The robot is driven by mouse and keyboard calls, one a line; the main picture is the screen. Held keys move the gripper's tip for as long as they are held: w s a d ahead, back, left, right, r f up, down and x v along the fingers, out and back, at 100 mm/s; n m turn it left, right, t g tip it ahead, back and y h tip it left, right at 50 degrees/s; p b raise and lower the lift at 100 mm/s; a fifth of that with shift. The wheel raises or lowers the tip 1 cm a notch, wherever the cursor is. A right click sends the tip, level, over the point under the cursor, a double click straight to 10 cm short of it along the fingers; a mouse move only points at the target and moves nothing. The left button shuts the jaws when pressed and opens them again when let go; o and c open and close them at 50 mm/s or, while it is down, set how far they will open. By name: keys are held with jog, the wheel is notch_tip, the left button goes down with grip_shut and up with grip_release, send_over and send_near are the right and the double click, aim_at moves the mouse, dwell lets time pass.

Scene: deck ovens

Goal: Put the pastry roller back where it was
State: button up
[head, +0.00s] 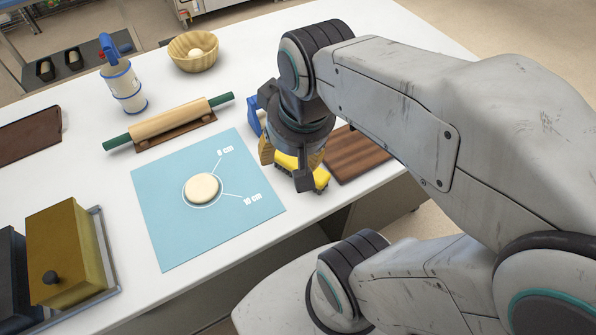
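A wooden rolling pin with green handles (169,121) lies on a low brown rest behind the blue mat. A yellow piece with a bumpy lower edge (319,178) shows under and between the fingers of my gripper (290,167). A blue part (253,116) shows just left of the gripper and may belong to the same tool, possibly a spiked roller. My gripper points down with its fingers apart, right of the mat. The gripper hides most of the yellow piece, so I cannot tell whether they grip it.
A pale dough disc (202,187) lies on the blue mat (165,240). A brown board (362,158) lies right of the gripper. A bowl (190,62), a white-and-blue container (125,92) and a brass box (68,252) stand around. White counter is clear at the back right.

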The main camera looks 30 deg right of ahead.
jog(key=shift+s+a+f+n, duration=0.1)
jog(key=shift+s+f+n, duration=0.25)
jog(key=shift+s, duration=0.3)
jog(key=shift+s+a+f+n, duration=0.15)
jog(key=shift+s+f+n, duration=0.1)
jog(key=shift+s+n, duration=0.25)
jog(key=shift+s+a+f+n, duration=0.1)
jog(key=shift+s+f+n, duration=0.2)
jog(key=shift+s, duration=0.45)
